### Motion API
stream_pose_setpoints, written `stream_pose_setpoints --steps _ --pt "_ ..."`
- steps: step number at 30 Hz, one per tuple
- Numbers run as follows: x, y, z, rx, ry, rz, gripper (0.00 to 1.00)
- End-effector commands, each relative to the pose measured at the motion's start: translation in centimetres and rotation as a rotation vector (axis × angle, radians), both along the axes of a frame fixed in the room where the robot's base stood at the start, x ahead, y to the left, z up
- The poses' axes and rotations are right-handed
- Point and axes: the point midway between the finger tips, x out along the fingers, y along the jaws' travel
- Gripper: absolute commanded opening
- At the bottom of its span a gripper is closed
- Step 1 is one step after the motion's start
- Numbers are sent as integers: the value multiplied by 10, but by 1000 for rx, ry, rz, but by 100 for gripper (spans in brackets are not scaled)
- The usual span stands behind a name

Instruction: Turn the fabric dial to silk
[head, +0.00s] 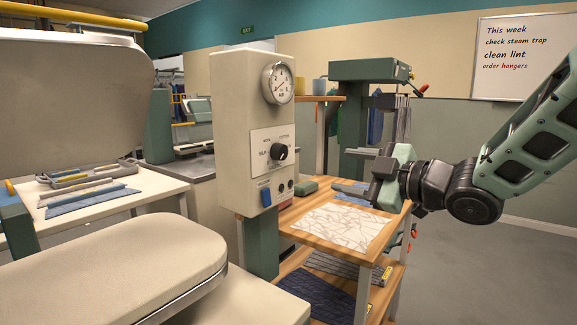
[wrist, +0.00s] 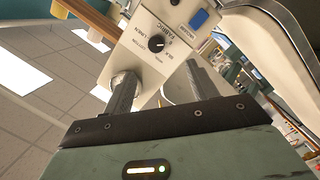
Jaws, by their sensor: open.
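The fabric dial (head: 278,152) is a black round knob on a white label plate on the front of a beige control box (head: 228,110). The plate carries fabric words around the knob, small in the head view. The dial also shows in the wrist view (wrist: 156,44), beyond my fingers, with the words FABRIC and LINEN legible near it. I cannot tell for sure which word its mark points at. My gripper (head: 345,190) is to the right of the box, apart from the dial. In the wrist view its two fingers (wrist: 163,88) are spread with nothing between them.
A round gauge (head: 278,83) sits above the dial and a blue switch (head: 266,196) below it. A wooden table (head: 297,207) with a patterned cloth (head: 342,227) stands below my gripper. A padded pressing board (head: 110,270) fills the lower left.

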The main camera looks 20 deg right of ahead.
Motion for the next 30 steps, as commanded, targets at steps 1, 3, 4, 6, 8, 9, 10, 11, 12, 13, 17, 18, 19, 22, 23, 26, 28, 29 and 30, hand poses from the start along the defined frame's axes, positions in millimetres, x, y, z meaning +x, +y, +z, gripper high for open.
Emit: stream_pose_setpoints --steps 1,3,4,6,8,9,10,11,12,13,17,18,19,22,23,26,28,29,30 --pt "-2 -4 1 -4 -30 12 58" --pt "-5 -6 5 -8 -61 28 58" --pt "-5 -7 7 -10 -68 32 58" --pt "-5 -7 9 -11 -74 38 58" --pt "-3 -6 11 -9 -73 40 58" --pt "-2 -4 12 -9 -71 41 58" --pt "0 -3 12 -9 -71 42 58" --pt "1 -2 13 -9 -69 44 58" --pt "3 -1 13 -8 -68 44 58" --pt "4 0 14 -7 -68 45 58" --pt "11 3 15 -6 -67 45 58" --pt "12 4 14 -6 -66 45 58" --pt "14 5 15 -6 -67 44 58" --pt "17 7 14 -7 -67 40 58" --pt "18 7 14 -8 -68 39 58" --pt "29 13 12 -10 -70 39 58" --pt "41 21 12 -10 -72 41 58" --pt "46 24 11 -11 -71 41 58" --pt "54 28 10 -11 -73 41 58"
